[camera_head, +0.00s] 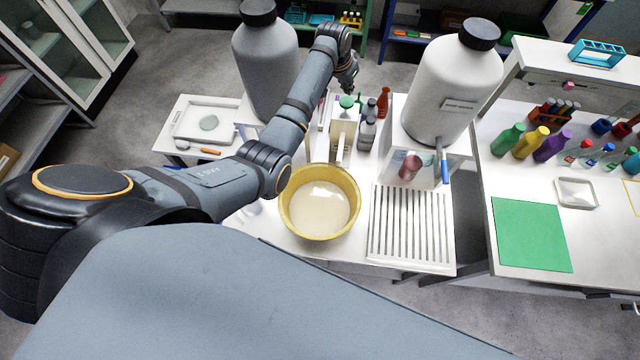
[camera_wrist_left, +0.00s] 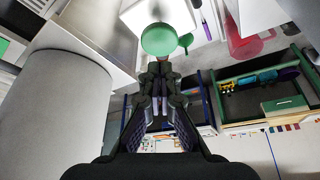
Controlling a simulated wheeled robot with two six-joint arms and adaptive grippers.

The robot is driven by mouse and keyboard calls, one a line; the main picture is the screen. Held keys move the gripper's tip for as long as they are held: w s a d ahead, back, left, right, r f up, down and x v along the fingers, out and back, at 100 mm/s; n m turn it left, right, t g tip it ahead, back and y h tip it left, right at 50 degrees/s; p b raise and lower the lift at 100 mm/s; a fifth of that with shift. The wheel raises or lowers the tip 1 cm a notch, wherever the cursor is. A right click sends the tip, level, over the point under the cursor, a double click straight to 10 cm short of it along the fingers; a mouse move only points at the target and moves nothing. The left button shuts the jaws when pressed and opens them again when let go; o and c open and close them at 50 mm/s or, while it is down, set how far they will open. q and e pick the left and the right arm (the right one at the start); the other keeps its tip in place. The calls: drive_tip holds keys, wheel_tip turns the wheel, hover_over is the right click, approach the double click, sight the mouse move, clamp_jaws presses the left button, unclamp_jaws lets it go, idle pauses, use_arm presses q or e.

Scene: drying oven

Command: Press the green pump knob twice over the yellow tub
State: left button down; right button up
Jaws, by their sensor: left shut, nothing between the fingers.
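The green pump knob (camera_head: 346,101) tops a pale dispenser (camera_head: 342,130), whose spout points toward the yellow tub (camera_head: 286,213). The tub stands in front of the dispenser and holds pale liquid. My left gripper (camera_head: 350,88) is shut and empty, close by the knob in the head view. In the left wrist view the round green knob (camera_wrist_left: 158,39) appears just beyond the shut fingertips (camera_wrist_left: 162,68). I cannot tell whether they touch. My right gripper is out of view.
A grey jug (camera_head: 266,65) and a white jug (camera_head: 449,85) stand on either side of the dispenser. Small bottles (camera_head: 367,130) stand right beside it. A slatted drainer (camera_head: 411,226) lies right of the tub. A side table with a green mat (camera_head: 531,235) is at right.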

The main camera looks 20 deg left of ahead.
use_arm(q)
wheel_tip(320, 180, up, 4)
drive_tip(key=shift+r, duration=0.25)
idle(0.5)
